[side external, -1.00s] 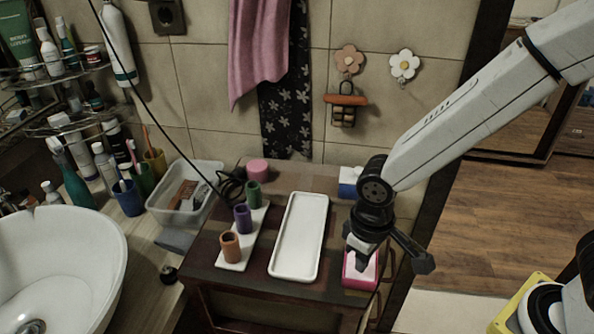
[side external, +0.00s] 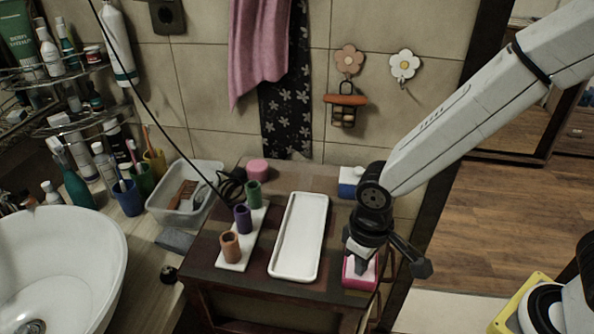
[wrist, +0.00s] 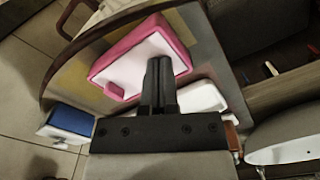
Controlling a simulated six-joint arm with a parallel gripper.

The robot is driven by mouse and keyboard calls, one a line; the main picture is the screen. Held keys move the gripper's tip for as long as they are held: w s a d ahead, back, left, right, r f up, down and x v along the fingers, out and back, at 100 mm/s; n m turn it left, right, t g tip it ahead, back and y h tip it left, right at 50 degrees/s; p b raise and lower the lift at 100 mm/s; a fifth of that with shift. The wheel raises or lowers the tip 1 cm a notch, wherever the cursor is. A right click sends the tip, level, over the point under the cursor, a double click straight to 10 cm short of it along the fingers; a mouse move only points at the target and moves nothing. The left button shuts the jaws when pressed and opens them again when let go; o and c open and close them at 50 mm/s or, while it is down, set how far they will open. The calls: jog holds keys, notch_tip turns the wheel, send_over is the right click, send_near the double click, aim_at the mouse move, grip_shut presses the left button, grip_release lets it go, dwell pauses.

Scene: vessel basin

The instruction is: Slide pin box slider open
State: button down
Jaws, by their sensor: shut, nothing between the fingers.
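A pink box with a white top (side external: 350,280) stands at the right front corner of the small dark table. In the wrist view the box (wrist: 113,51) shows its pink rim, its white top and a pink tab at one edge. My gripper (side external: 360,270) is shut and empty, pointing down at the box. In the wrist view the closed fingers (wrist: 160,62) overlap the white top and hide part of it. I cannot tell whether the fingertips touch it. A blue box with a white part (side external: 349,184) stands at the table's back right; it also shows in the wrist view (wrist: 70,118).
A white tray (side external: 300,240) lies left of the pink box. A white strip (side external: 232,263) with orange, purple and green cups stands further left. A pink round item (side external: 257,170) is at the back. A basin (side external: 60,265) and clear bin (side external: 190,208) are at the left.

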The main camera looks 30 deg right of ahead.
jog(key=shift+w+d+f, duration=0.1)
jog(key=shift+w+d, duration=1.95)
jog(key=shift+d, duration=0.1)
dwell(3.2)
dwell(0.3)
jog(key=shift+r, duration=3.55)
jog(key=s+d+f+m+t, duration=0.1)
jog(key=s+d+f, duration=0.1)
jog(key=d, duration=0.3)
jog(key=s+d+f+m+t, duration=0.1)
jog(key=s+d+m, duration=0.1)
jog(key=d, duration=0.3)
jog(key=shift+d+f+t, duration=0.3)
jog(key=shift+d+f, duration=0.1)
